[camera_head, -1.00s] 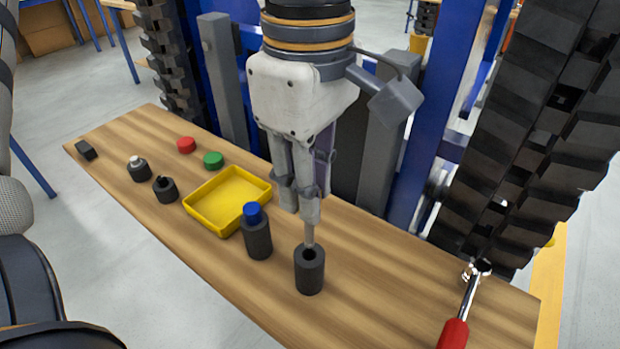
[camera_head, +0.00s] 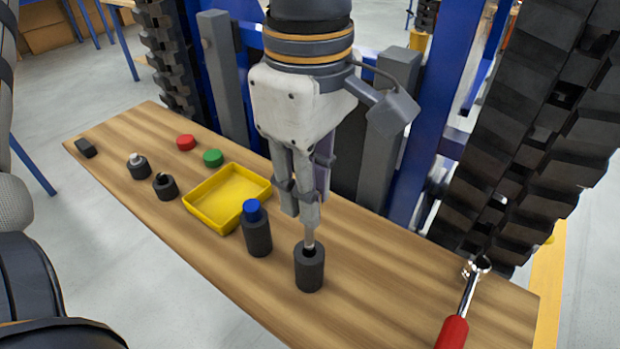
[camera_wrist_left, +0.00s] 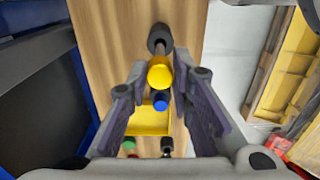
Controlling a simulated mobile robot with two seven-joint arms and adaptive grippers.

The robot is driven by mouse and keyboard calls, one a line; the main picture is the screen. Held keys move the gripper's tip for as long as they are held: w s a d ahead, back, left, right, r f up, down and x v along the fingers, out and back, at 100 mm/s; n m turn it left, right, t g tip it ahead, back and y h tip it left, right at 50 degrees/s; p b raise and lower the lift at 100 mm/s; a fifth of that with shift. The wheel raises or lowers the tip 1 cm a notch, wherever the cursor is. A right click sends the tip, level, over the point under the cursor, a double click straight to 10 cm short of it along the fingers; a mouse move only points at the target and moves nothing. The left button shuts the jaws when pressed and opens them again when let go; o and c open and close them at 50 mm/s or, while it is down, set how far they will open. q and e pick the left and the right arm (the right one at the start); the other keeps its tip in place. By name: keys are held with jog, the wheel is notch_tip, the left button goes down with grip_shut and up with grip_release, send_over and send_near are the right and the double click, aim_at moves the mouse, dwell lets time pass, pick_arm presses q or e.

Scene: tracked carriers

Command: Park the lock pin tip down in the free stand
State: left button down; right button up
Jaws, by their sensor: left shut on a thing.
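The lock pin has a yellow head (camera_wrist_left: 160,73) in the left wrist view and a thin grey shank (camera_head: 309,239) in the head view. My left gripper (camera_head: 304,212) is shut on it and holds it roughly upright, shank down. Below is a dark cylindrical stand (camera_head: 309,272) on the bench; it also shows in the left wrist view (camera_wrist_left: 159,36). The shank's lower end is at the stand's mouth and seems to be just inside it. The tip is hidden. My fingers hide the yellow head in the head view. My right gripper is not in view.
A dark stand (camera_head: 257,236) with a blue-topped pin (camera_head: 252,208) is close on the left. A yellow tray (camera_head: 205,218), red cap (camera_head: 186,142), green cap (camera_head: 213,157) and small dark holders (camera_head: 165,188) lie farther left. A red-handled ratchet (camera_head: 453,333) lies right.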

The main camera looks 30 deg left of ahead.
aim_at(310, 247)
pick_arm(q)
jog(key=shift+f, duration=3.95)
jog(key=c, duration=1.3)
grip_release()
jog(key=shift+c, duration=0.2)
notch_tip(310, 247, up, 12)
jog(key=shift+f, duration=0.1)
